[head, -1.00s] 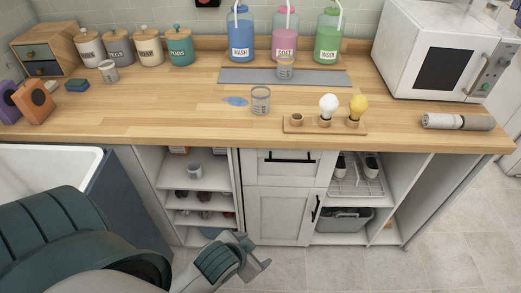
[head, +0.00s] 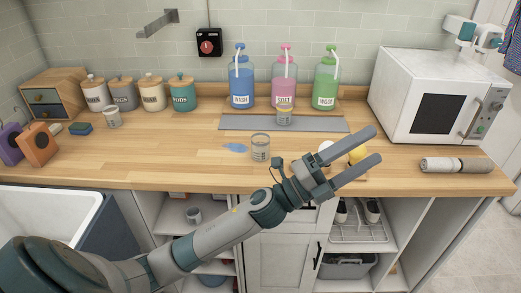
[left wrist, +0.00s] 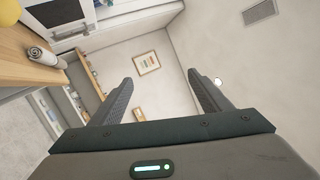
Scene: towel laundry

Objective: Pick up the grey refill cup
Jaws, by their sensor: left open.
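A small solid grey cup (head: 193,215) stands on an upper shelf of the open cabinet below the counter. A clear greyish marked cup (head: 260,147) stands mid-counter beside a blue puddle (head: 235,148). Similar cups stand by the jars (head: 113,117) and on the grey mat, this one with a yellowish rim (head: 284,116). I cannot tell for sure which is the refill cup. My left gripper (head: 375,146) is open and empty, pointing right over the counter's front, in front of the bulbs. In the left wrist view its jaws (left wrist: 139,65) are apart with nothing between. My right gripper is not in view.
Blue, pink and green pump bottles (head: 284,82) stand at the back of the counter (head: 180,158). The microwave (head: 434,95) and a grey roll (head: 455,165) are at right. A white bulb (head: 325,148) and a yellow bulb (head: 357,155) are partly hidden by my gripper.

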